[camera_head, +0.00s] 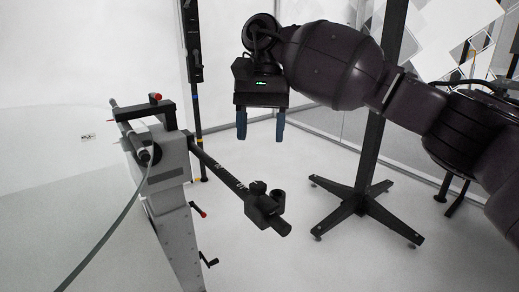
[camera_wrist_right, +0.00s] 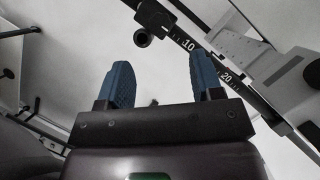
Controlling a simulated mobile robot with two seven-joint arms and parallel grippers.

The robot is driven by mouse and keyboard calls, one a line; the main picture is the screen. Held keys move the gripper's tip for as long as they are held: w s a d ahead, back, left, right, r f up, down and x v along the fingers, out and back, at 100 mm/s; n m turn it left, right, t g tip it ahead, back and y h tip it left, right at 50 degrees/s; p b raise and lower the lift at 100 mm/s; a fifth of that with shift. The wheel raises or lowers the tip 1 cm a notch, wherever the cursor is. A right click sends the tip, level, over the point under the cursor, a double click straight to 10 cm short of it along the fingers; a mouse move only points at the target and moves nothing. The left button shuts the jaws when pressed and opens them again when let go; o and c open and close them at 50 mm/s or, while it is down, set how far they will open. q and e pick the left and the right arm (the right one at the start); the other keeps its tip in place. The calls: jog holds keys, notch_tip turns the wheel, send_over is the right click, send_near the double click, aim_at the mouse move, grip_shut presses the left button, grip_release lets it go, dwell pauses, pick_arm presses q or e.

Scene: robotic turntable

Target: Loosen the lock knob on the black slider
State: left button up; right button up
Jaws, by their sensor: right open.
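The black slider (camera_head: 262,212) sits near the free end of a black graduated bar (camera_head: 215,169) that reaches out from a grey column. Dark round knobs (camera_head: 278,197) stand on the slider; which one is the lock knob I cannot tell. In the right wrist view the slider (camera_wrist_right: 155,14) is at the top, with a round knob (camera_wrist_right: 142,39) jutting from it. My right gripper (camera_head: 260,138) is open and empty, with blue fingers pointing down, above and apart from the slider. Its fingers also show in the wrist view (camera_wrist_right: 160,70). My left gripper is not in view.
A black stand with splayed feet (camera_head: 362,200) is at right. Space between gripper and slider looks clear.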

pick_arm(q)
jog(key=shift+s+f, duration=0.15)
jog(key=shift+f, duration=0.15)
pick_arm(e)
jog(key=shift+v, duration=0.8)
